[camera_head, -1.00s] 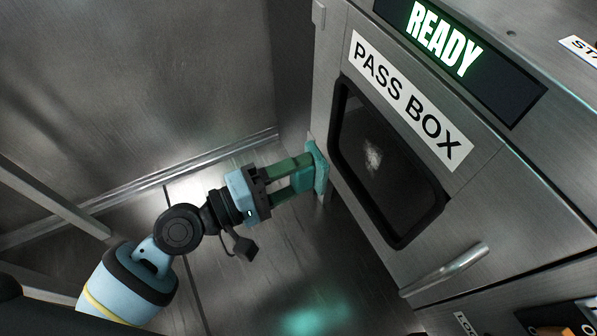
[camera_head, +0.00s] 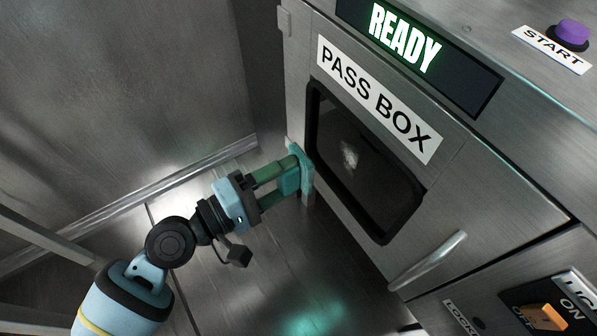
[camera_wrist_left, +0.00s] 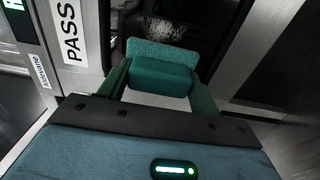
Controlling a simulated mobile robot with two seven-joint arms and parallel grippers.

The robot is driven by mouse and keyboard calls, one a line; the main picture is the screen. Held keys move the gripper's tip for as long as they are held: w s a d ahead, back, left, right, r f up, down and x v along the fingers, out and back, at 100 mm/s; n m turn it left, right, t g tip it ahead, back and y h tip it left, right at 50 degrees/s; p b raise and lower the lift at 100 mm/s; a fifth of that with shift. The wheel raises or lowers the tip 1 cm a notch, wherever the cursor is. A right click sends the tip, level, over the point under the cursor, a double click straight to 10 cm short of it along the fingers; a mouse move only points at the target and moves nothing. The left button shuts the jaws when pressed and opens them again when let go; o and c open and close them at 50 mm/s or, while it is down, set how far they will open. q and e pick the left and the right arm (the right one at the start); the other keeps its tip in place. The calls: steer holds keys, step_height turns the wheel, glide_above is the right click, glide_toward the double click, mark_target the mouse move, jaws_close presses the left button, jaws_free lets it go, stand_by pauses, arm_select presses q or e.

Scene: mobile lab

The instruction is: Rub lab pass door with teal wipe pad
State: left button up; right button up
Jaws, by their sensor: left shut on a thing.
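The lab pass door (camera_head: 435,195) is a brushed steel door with a dark framed window (camera_head: 375,190) and a "PASS BOX" label. A whitish smudge (camera_head: 349,153) shows on the window; in the left wrist view a pale speckled patch (camera_wrist_left: 170,27) lies beyond the pad. My left gripper (camera_head: 286,177) is shut on the block of the teal wipe pad (camera_head: 306,172). The pad's flat face is turned to the door, by the window's left edge. In the left wrist view the pad (camera_wrist_left: 160,50) sits between the fingers. I cannot tell whether it touches the door. My right gripper is out of view.
A bar handle (camera_head: 428,262) sticks out at the door's lower right. A lit READY display (camera_head: 405,38) is above the label, with a purple START button (camera_head: 571,33) at upper right. An orange switch (camera_head: 541,317) is at lower right. A steel wall (camera_head: 120,90) stands at left.

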mark_target(303, 169)
arm_select(q)
steer(key=x, duration=0.4)
steer(key=shift+d, duration=0.15)
steer(key=shift+w+d, duration=0.35)
steer(key=shift+d, duration=0.05)
steer(key=shift+w+d+p, duration=0.1)
steer(key=shift+d+p, duration=0.05)
steer(key=shift+p, duration=0.15)
steer(key=shift+w+d, duration=0.15)
steer(key=shift+d, duration=0.1)
steer(key=shift+w+d, duration=0.45)
steer(key=shift+d, duration=0.1)
stand_by(0.5)
